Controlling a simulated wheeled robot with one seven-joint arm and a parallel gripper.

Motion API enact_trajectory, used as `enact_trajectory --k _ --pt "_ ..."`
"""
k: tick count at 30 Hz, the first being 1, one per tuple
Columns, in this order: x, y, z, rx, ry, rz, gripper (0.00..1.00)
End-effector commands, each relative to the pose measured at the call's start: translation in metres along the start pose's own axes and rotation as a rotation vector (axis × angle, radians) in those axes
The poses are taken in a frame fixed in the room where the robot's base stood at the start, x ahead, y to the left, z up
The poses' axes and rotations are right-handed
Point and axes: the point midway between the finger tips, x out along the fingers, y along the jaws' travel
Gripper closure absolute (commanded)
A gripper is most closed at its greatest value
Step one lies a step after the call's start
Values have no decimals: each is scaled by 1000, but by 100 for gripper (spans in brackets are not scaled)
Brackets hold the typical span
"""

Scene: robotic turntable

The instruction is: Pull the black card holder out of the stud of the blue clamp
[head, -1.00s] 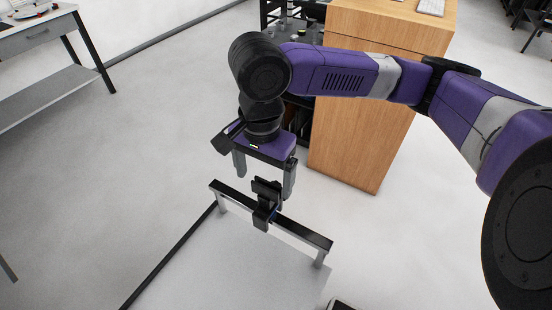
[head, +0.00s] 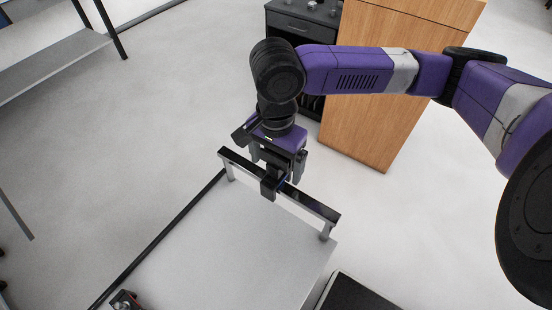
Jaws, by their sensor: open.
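The black card holder (head: 269,186) stands upright at the black rail (head: 312,203) along the table's far edge. A small bit of the blue clamp (head: 284,183) shows just right of it on the rail; the stud is hidden. My gripper (head: 277,168) points down behind the rail, low over the card holder's upper part. Its jaws are open, with one finger to the right of the holder and the other to the left, partly hidden. I cannot tell whether either finger touches the holder.
The rail stands on short posts on a pale grey table (head: 220,250), whose top is mostly bare. A small dark and red object (head: 125,301) lies at its near left. A wooden cabinet (head: 370,115) and a dark drawer unit (head: 300,25) stand behind my arm.

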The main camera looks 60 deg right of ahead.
Motion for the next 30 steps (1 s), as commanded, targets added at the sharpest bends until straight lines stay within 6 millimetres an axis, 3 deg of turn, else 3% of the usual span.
enact_trajectory --k 4,15,30 --pt "0 0 0 0 0 0 15" --pt "0 0 0 0 0 0 88" --pt "-11 0 0 0 -1 -1 87"
